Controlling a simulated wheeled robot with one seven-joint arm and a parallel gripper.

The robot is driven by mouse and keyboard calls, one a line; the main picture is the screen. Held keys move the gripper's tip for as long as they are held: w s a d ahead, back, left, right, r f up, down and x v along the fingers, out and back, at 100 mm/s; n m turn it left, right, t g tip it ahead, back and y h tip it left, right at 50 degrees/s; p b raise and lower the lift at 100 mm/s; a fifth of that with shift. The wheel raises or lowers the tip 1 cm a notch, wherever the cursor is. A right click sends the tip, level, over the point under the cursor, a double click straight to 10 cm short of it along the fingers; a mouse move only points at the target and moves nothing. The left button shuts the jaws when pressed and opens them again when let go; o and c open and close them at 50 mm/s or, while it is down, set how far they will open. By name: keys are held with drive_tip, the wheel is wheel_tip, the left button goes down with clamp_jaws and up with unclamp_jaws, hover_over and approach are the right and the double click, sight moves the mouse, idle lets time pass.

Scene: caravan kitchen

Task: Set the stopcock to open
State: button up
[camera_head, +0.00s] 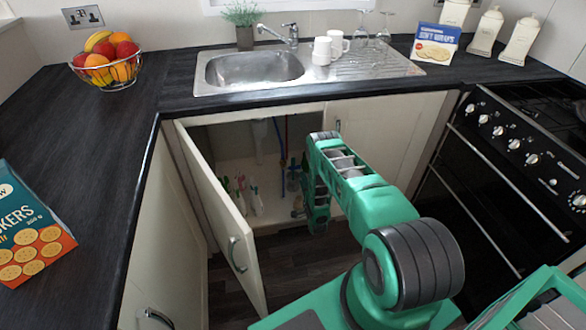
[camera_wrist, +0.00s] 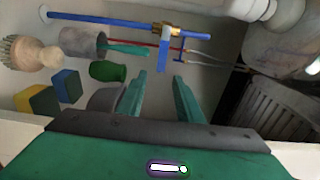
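The stopcock shows in the wrist view as a brass fitting (camera_wrist: 172,31) on a blue pipe (camera_wrist: 105,21), with a blue lever handle (camera_wrist: 164,52). The handle lies across the line of the pipe. My gripper (camera_wrist: 160,82) is open, with its two green fingers apart and nothing between them. The fingers point toward the handle, with a visible gap, and do not appear to touch it. In the head view my arm reaches into the cupboard under the sink and hides part of its inside; the fingertips are not clear there.
The left cupboard door (camera_head: 222,215) stands open. In the wrist view a brush (camera_wrist: 35,53), a grey cup (camera_wrist: 84,42), a green object (camera_wrist: 108,71) and sponges (camera_wrist: 68,85) lie left of the fingers. White drain pipes (camera_wrist: 250,8) are upper right. The cooker (camera_head: 510,190) stands right.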

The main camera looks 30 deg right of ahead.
sight(296, 168)
drive_tip(key=x, duration=0.3)
drive_tip(key=a+x, duration=0.1)
drive_tip(key=x, duration=0.5)
drive_tip(key=shift+w+a, duration=0.1)
drive_tip(key=shift+w, duration=0.4)
drive_tip(key=shift+c, duration=0.4)
clamp_jaws()
